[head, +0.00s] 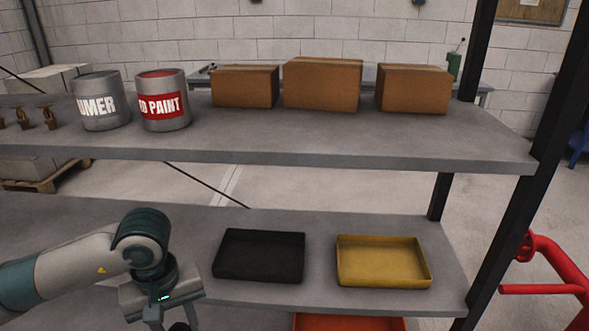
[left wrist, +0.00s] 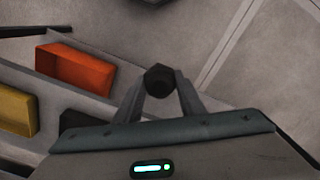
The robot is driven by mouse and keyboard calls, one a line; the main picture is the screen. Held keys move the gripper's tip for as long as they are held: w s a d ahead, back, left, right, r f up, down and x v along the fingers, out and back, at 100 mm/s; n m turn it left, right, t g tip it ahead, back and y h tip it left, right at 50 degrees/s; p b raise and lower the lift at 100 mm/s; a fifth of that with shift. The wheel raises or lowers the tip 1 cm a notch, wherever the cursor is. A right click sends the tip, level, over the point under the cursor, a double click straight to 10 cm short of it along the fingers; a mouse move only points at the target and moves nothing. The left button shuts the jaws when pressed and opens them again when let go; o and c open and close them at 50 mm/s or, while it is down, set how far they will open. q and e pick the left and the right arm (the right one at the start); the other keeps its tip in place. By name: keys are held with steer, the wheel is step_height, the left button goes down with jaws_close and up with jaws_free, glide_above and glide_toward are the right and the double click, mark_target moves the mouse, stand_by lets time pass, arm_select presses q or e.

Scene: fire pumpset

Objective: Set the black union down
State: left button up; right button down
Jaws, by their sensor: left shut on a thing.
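The black union (left wrist: 160,79) is a small dark faceted piece between the two fingertips of my left gripper in the left wrist view. My left gripper (head: 172,322) is shut on it and shows at the bottom left of the head view, in front of the lower shelf and left of the black tray (head: 260,256). In the head view the union is mostly hidden by the gripper and the frame edge. The black tray lies on the lower shelf and looks empty. My right gripper is in neither view.
A yellow tray (head: 383,262) sits right of the black one, and an orange tray (head: 348,322) is lower down. The upper shelf (head: 300,143) overhangs, with paint cans (head: 163,101) and cardboard boxes (head: 322,84). A dark post (head: 505,230) stands at the right.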

arm_select(q)
steer(key=shift+w+d+r+m, duration=0.1)
steer(key=shift+d+r+m, duration=0.15)
steer(key=shift+m, duration=0.7)
steer(key=shift+d+r+m, duration=0.2)
steer(key=shift+m, duration=0.7)
steer(key=shift+w+d+r+m, duration=0.1)
steer(key=shift+d+r+m, duration=0.15)
steer(key=shift+m, duration=0.7)
steer(key=s+f, duration=0.4)
steer(key=f, duration=1.1)
